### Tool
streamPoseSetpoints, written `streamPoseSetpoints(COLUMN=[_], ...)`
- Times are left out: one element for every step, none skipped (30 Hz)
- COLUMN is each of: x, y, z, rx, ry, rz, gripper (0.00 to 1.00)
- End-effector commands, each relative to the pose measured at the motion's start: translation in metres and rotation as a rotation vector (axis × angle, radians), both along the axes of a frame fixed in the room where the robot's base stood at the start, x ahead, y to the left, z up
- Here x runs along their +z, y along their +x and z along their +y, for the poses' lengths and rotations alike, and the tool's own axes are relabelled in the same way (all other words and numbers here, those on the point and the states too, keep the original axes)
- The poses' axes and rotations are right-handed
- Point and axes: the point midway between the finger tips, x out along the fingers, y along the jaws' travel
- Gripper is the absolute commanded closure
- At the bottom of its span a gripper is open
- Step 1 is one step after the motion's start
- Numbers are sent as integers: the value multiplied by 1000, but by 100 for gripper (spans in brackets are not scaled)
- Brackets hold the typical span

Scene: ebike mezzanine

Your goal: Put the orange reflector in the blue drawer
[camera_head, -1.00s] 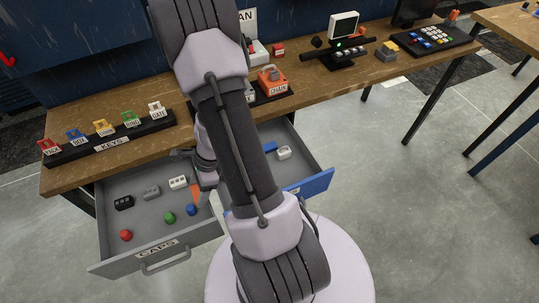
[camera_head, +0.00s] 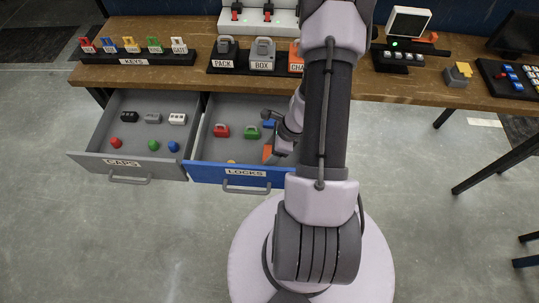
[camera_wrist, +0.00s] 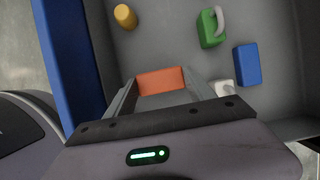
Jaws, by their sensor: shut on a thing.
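The orange reflector (camera_wrist: 161,81) is held between the fingertips of my gripper (camera_wrist: 163,92) in the wrist view. In the head view the orange reflector (camera_head: 267,153) shows at the end of my gripper (camera_head: 273,150), over the right part of the open blue drawer (camera_head: 215,172), labelled LOCKS. The blue drawer's front wall (camera_wrist: 66,50) is at the left in the wrist view. I cannot tell whether the reflector touches the drawer floor. My arm hides the drawer's right end in the head view.
The blue drawer holds a red padlock (camera_head: 221,131), a green padlock (camera_head: 252,132), a blue block (camera_wrist: 246,65), a yellow piece (camera_wrist: 125,17) and a white piece (camera_wrist: 222,90). The open grey CAPS drawer (camera_head: 90,160) adjoins it, holding several caps. The wooden bench (camera_head: 180,80) stands behind.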

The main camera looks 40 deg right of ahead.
Motion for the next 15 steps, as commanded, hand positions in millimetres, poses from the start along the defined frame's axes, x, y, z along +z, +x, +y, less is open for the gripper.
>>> streamPoseSetpoints(x=[-14,-20,-28,-31,-31,-29,-28,-28,-27,-27,-28,-29,-30,-31,-32], y=[0,0,-1,0,0,0,0,0,0,0,0,0,0,0,0], z=[1,1,1,1,0,0,0,0,0,0,0,0,0,0,0], rx=[-1,-1,-1,-1,-1,0,0,0,0,0,0,0,0,0,0], ry=[2,2,2,2,1,1,0,0,0,0,0,0,0,0,0], rz=[2,2,2,2,1,1,0,0,0,0,0,0,0,0,0], gripper=[76,76,76,76,76,76,76,76,76,76,76,76,76,76,35])
